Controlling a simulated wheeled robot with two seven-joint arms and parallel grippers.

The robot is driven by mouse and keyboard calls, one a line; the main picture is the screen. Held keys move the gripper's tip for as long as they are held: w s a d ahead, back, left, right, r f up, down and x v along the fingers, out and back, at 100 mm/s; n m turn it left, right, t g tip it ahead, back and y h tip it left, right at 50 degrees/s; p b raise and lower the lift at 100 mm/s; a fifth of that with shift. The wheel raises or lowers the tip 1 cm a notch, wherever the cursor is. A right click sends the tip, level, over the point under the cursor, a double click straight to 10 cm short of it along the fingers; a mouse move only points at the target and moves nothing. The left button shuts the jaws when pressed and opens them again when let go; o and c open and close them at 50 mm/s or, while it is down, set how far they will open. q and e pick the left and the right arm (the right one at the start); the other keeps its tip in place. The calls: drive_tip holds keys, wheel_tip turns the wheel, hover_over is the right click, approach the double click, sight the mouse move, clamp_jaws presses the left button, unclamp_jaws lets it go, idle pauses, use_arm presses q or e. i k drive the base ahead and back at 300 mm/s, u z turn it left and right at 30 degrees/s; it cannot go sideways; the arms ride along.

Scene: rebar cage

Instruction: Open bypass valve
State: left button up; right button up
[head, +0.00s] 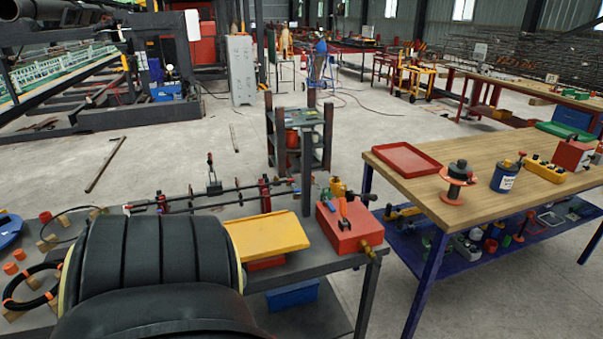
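A red box (348,236) sits on the right end of the near grey bench. Small orange and blue handles (344,211) stand on its top, and a brass fitting (366,250) sticks out at its front right. Yellow and dark fittings (338,187) show just behind it. I cannot tell for sure which part is the bypass valve, nor whether it is open or shut. Neither of my grippers is in view. A large black part at the lower left hides much of the bench.
A yellow tray (268,234) lies left of the red box. Dark bars with red clamps (212,195) run behind it. Black rings (30,286) lie at the far left. A wooden-topped table (420,190) stands right, with a red tray (406,158). Floor between is free.

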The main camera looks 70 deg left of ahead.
sight(330, 207)
drive_tip(key=u, duration=0.25)
drive_tip(key=k, duration=0.4)
drive_tip(key=u, duration=1.45)
drive_tip(key=i, duration=0.8)
drive_tip(key=u, duration=0.1)
